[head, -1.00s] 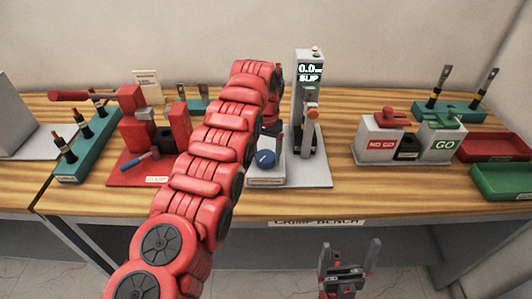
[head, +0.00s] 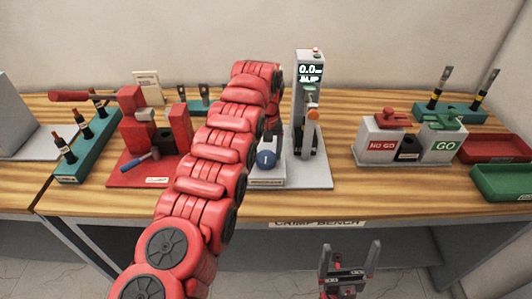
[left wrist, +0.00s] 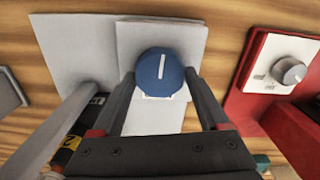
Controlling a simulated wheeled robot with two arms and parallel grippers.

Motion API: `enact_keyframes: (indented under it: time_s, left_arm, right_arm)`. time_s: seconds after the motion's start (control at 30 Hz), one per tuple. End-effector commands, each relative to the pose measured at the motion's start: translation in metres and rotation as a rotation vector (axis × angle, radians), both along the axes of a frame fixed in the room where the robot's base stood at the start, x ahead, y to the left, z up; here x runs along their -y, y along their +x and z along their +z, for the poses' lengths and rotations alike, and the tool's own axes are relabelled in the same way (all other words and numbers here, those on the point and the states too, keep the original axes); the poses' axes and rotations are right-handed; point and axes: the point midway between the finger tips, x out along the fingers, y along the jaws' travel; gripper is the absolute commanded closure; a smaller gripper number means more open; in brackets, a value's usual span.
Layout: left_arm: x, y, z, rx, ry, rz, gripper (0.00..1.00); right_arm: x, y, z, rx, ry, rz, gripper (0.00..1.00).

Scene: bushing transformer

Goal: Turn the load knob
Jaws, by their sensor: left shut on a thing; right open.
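The blue load knob (head: 266,159), with a white line on its top, sits on a light grey plate left of the tall grey tester (head: 310,100). The tester's display reads 0.0 and SLIP. In the left wrist view the knob (left wrist: 160,72) is between the fingers of my left gripper (left wrist: 160,77), which are shut on its sides. Its white line there runs nearly upright. In the head view my red left arm hides most of that gripper. My right gripper (head: 349,265) is open and empty, in front of the bench and below its edge.
A red crimping stand (head: 130,174) with a lever is left of my arm. A NO GO / GO gauge block (head: 380,143) and red (head: 500,147) and green (head: 500,183) trays are on the right. Bare wood lies between tester and gauge.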

Motion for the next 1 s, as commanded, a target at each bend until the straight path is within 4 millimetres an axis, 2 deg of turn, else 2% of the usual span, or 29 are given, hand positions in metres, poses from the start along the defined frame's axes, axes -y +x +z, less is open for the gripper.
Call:
enact_keyframes:
  time_s: [0.33,0.37,0.47,0.77,0.87,1.0]
  left_arm:
    - [0.0,0.0,0.0,0.001,0.0,0.001,0.78]
    - [0.0,0.0,0.0,0.001,0.0,0.001,0.19]
    - [0.0,0.0,0.0,0.001,0.0,0.001,0.01]
    - [0.0,0.0,0.002,0.001,0.0,0.0,0.0]
    - [0.0,0.0,0.009,0.0,0.0,0.0,0.0]
    - [0.0,0.0,0.028,0.001,0.0,0.0,0.0]
  right_arm:
    - [0.0,0.0,0.0,0.0,0.0,0.0,0.0]
    - [0.0,0.0,0.0,0.0,0.0,0.0,0.0]
    - [0.0,0.0,0.0,0.0,0.0,0.0,0.0]
    - [0.0,0.0,0.002,0.0,0.0,0.0,0.0]
    - [0.0,0.0,0.008,0.0,0.0,0.0,0.0]
    - [0.0,0.0,0.024,0.0,0.0,0.0,0.0]
